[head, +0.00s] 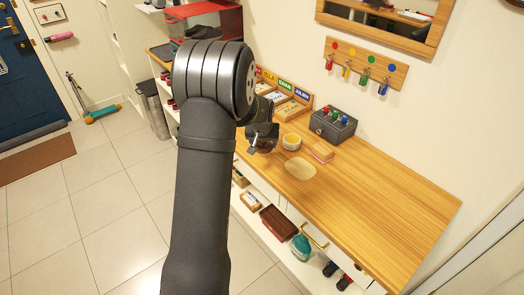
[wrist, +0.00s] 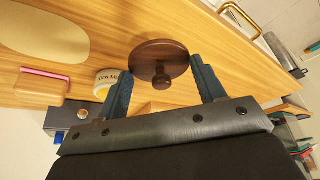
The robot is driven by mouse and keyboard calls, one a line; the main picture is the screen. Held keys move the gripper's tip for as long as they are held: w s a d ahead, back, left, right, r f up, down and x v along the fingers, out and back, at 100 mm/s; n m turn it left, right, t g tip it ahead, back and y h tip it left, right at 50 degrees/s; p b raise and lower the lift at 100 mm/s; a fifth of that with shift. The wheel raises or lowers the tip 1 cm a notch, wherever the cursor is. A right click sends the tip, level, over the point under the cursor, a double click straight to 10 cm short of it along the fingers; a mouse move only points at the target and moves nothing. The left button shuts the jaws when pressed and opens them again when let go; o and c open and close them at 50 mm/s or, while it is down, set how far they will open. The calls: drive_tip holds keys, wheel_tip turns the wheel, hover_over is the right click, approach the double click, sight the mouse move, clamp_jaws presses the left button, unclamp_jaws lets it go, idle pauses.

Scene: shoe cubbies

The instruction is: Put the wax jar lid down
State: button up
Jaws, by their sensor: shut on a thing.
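The wax jar lid (wrist: 150,54) is a dark brown disc with a round knob. In the wrist view it sits between the fingertips of my gripper (wrist: 161,80), which is shut on it with the knob facing the camera. In the head view my gripper (head: 262,139) is over the left edge of the wooden counter (head: 375,205), and I cannot clearly make out the lid there. The wax jar (head: 291,142) stands open on the counter just right of my gripper, with yellowish contents. Its lettered side shows in the wrist view (wrist: 106,77).
A pale oval mat (head: 300,169) lies bare on the counter, in front of the jar. Labelled trays (head: 290,107) are behind. The right counter is clear.

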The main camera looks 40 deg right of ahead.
sight(262, 148)
drive_tip(key=shift+w+f, duration=0.3)
drive_tip(key=shift+f, duration=1.85)
drive_tip(key=shift+f, duration=0.1)
drive_tip(key=o, duration=1)
drive_tip(key=shift+s+a+r, duration=0.1)
drive_tip(key=shift+r, duration=0.35)
drive_tip(key=v, duration=1.1)
drive_tip(key=shift+a+r, duration=0.1)
